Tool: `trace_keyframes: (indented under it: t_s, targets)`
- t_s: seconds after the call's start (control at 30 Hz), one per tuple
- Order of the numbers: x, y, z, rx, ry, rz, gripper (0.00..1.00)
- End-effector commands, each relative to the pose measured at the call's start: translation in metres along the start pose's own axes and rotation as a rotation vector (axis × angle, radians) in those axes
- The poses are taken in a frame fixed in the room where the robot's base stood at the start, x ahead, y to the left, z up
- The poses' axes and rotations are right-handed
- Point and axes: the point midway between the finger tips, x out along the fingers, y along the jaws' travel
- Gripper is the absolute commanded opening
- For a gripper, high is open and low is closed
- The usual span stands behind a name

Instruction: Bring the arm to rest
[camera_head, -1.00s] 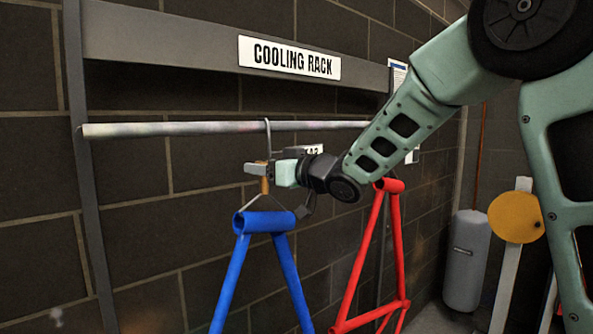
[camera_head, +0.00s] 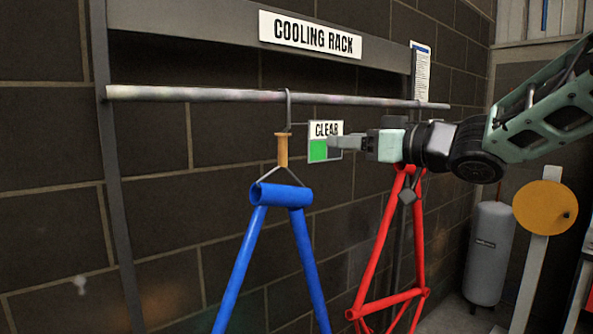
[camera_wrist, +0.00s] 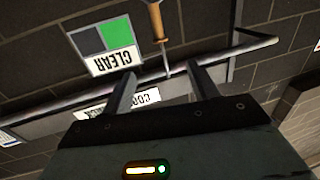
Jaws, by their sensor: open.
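My gripper (camera_head: 342,144) is open and empty in the head view, pointing left in front of the wall. Its two fingers (camera_wrist: 158,90) stand apart in the wrist view with nothing between them in their hold. A blue frame (camera_head: 281,195) hangs from the rail (camera_head: 210,96) by a hook with a tan wooden handle (camera_head: 282,150). The handle is left of my fingertips, with a visible gap. It also shows near the top of the wrist view (camera_wrist: 157,22). A red frame (camera_head: 378,260) hangs further right, its top partly behind my wrist.
A "CLEAR" sign with a green panel (camera_head: 318,150) is behind my fingertips. The "COOLING RACK" sign (camera_head: 310,35) is on the beam above. A grey cylinder (camera_head: 488,255) and a yellow disc on a post (camera_head: 545,208) stand at the right.

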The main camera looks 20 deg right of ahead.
Motion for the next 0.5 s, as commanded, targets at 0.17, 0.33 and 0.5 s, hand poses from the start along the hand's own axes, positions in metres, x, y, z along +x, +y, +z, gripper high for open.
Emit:
trace_keyframes:
  t_s: [0.17,0.33,0.5]
  targets:
    - [0.005,-0.004,0.008,0.003,-0.022,0.014,0.59]
    - [0.027,-0.029,0.062,0.014,-0.190,0.099,0.59]
    - [0.022,-0.089,0.158,0.012,-0.543,0.147,0.59]
